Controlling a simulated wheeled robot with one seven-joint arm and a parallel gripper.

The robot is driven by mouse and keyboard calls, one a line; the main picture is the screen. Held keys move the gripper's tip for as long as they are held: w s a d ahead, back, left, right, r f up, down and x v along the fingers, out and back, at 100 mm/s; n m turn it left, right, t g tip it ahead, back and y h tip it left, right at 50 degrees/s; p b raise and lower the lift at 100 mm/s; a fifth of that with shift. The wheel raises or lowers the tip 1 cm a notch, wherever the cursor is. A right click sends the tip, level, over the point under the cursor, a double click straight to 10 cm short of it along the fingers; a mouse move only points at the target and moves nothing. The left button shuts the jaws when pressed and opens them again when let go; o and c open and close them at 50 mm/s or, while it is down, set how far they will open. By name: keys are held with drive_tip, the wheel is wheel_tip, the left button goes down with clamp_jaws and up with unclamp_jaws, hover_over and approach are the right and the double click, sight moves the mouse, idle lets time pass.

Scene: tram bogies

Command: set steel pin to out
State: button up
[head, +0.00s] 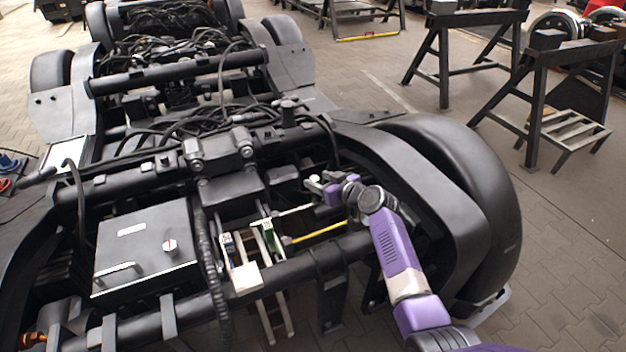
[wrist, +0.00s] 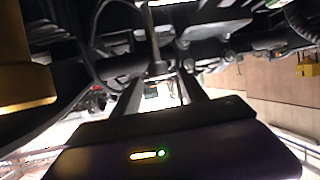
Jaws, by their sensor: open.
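My gripper (head: 318,185) is inside the bogie frame at the right in the head view, reached by my purple arm. In the wrist view, my gripper (wrist: 160,72) has two dark fingers standing apart, with nothing seen held between them. A pale steel-coloured rod (head: 295,210), possibly the steel pin, lies just below and left of my gripper in the head view. A thin grey upright rod (wrist: 153,38) shows beyond the fingertips in the wrist view. I cannot tell if it is the same part, or whether it touches the fingers. The pin's position is unclear.
A yellow bar (head: 320,233) runs below my gripper. Left of it are a green board (head: 268,240), a white block (head: 246,277) and a black box (head: 146,248). A large curved black guard (head: 465,190) stands close right of my arm. Dark cables cross the bogie behind.

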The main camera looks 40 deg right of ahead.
sight(316, 179)
drive_tip(key=shift+b+x, duration=0.3)
drive_tip(key=shift+x, duration=1.3)
clamp_jaws()
